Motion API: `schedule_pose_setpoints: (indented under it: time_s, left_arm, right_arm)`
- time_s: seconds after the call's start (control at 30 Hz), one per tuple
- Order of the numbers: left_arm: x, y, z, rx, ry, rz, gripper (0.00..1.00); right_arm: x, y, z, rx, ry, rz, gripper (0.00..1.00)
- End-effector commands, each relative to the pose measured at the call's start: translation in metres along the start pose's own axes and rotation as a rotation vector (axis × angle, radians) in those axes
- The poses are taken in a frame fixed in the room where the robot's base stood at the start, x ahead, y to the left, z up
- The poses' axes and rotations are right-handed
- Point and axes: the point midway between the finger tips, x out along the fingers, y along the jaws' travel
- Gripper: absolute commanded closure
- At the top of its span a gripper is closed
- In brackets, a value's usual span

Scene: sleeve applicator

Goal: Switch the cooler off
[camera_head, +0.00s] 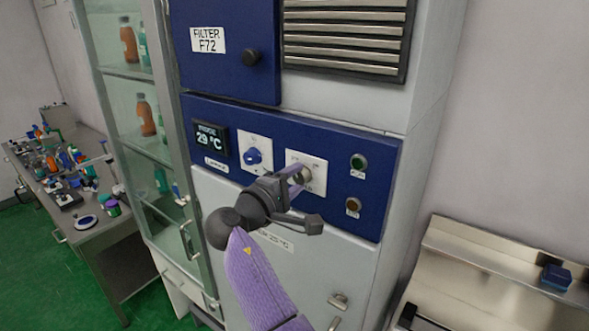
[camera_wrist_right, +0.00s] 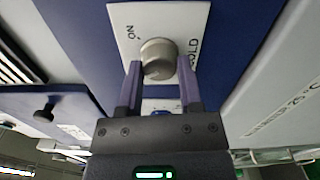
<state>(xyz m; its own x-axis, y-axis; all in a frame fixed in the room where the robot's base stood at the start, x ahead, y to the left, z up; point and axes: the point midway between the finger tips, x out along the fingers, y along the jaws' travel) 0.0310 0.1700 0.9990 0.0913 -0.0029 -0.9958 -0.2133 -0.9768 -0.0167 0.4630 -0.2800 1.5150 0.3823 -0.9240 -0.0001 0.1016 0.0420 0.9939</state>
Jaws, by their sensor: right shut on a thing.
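The cooler's blue control panel (camera_head: 228,115) has a display (camera_head: 211,138) reading 29 °C, a blue knob (camera_head: 253,156) on a white plate, and a grey knob (camera_head: 303,175) on another white plate. In the right wrist view, the grey knob (camera_wrist_right: 158,56) has "ON" at its left and a word ending in "OLD" at its right. My right gripper (camera_head: 298,180) is shut on the grey knob, one purple finger on each side of it. Its fingers partly cover the plate in the head view. My left gripper is out of view.
A green button or lamp (camera_head: 358,161) and a brownish one (camera_head: 352,204) sit right of the grey knob. A filter door (camera_head: 225,65) with a black knob (camera_head: 251,57) is above. A glass cabinet (camera_head: 130,72) and a cluttered bench (camera_head: 75,212) stand at left.

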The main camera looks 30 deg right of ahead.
Motion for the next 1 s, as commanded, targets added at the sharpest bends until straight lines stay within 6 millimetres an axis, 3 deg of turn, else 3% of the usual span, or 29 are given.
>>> schedule_pose_setpoints:
  time_s: [0.4, 1.0]
  left_arm:
    - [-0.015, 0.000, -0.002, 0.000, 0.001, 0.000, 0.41]
    - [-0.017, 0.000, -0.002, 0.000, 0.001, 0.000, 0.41]
  right_arm:
    - [0.000, -0.001, 0.000, -0.205, 0.002, -0.002, 1.00]
    - [0.000, -0.003, 0.000, -0.245, 0.001, -0.003, 1.00]
